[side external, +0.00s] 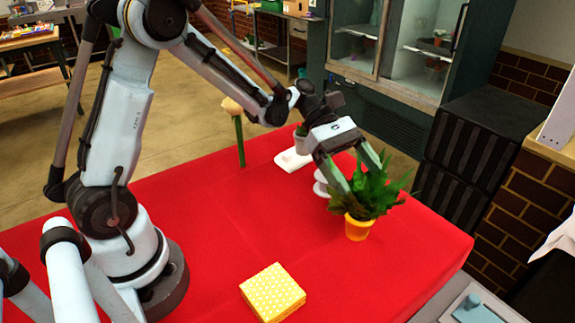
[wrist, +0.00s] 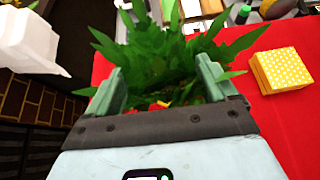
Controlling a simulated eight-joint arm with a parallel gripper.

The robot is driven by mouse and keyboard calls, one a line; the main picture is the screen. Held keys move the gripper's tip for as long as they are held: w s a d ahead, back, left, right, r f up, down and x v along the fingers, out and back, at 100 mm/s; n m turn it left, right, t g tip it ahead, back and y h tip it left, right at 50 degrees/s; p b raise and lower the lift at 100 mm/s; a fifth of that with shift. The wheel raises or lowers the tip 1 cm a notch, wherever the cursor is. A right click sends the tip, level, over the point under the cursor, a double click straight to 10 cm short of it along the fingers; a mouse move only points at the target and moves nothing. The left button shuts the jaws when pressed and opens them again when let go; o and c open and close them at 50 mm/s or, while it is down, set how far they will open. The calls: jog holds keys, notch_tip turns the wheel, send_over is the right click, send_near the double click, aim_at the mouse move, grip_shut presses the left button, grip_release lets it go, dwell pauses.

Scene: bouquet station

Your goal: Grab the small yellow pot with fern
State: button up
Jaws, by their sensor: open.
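The small yellow pot (side external: 358,227) stands upright on the red table near its right end. A green fern (side external: 372,190) grows out of it. My gripper (side external: 362,180) is open at the fern, with its fingers on either side of the leaves above the pot. In the wrist view the fern (wrist: 170,62) fills the space between and beyond the fingers of my gripper (wrist: 165,85). The pot is mostly hidden there by leaves. I cannot tell whether the fingers touch the leaves.
A yellow dotted box (side external: 272,291) lies at the table's front; it also shows in the wrist view (wrist: 280,70). A white item (side external: 292,159) and a flower on a green stem (side external: 239,135) are behind my gripper. The red cloth (side external: 235,230) is clear in the middle.

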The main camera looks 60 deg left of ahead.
aim_at(363, 187)
jog(key=shift+f+x, duration=0.2)
jog(key=shift+x, duration=2.55)
jog(key=shift+a, duration=0.1)
jog(key=shift+c, duration=0.2)
grip_shut()
